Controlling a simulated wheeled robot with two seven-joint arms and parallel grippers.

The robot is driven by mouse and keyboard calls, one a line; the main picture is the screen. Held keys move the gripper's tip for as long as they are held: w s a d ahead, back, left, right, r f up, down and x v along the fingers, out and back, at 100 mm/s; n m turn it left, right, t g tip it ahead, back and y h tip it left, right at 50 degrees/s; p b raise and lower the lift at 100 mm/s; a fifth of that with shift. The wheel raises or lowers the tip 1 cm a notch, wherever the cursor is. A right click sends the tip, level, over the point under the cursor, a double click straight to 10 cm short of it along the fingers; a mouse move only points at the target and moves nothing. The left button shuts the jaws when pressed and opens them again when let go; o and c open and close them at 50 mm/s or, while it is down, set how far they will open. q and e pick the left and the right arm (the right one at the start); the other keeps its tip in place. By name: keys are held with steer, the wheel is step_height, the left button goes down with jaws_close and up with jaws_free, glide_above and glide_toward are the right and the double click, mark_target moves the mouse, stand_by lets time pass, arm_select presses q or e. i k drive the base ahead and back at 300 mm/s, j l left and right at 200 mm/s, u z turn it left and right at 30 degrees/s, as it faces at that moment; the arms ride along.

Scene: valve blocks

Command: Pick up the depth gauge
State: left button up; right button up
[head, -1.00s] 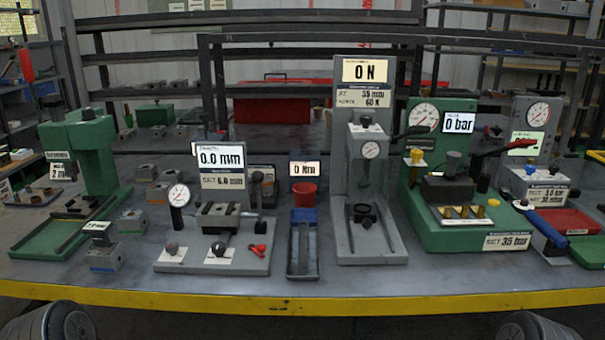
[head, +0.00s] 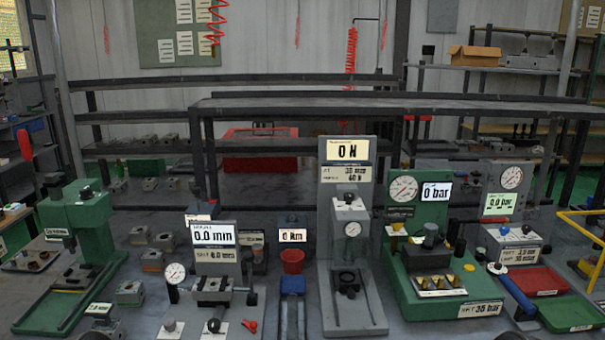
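A dial gauge (head: 175,274) with a round white face and a dark lower body stands at the left of the grey station with a 0.0 mm display (head: 214,234). It looks like the depth gauge, but I cannot be sure. It is upright, with nothing of mine near it. Another small block with a white label or display (head: 99,308) sits further left on the table. Neither of my grippers shows in the head view.
A green press (head: 92,225) stands at the left. A tall grey 0 N station (head: 340,290), a red cup (head: 292,262) over a blue-edged holder, a green 0 bar station (head: 445,300), and red (head: 536,281) and green (head: 570,313) trays stand to the right. Small blocks lie between.

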mark_target(101, 312)
steer(key=u, duration=1.25)
steer(key=i+j+z, duration=0.15)
steer(key=z, duration=0.25)
steer(key=i+j+z, duration=0.15)
steer(key=z, duration=0.3)
steer(key=i+j+z, duration=0.1)
steer(key=j+z, duration=0.3)
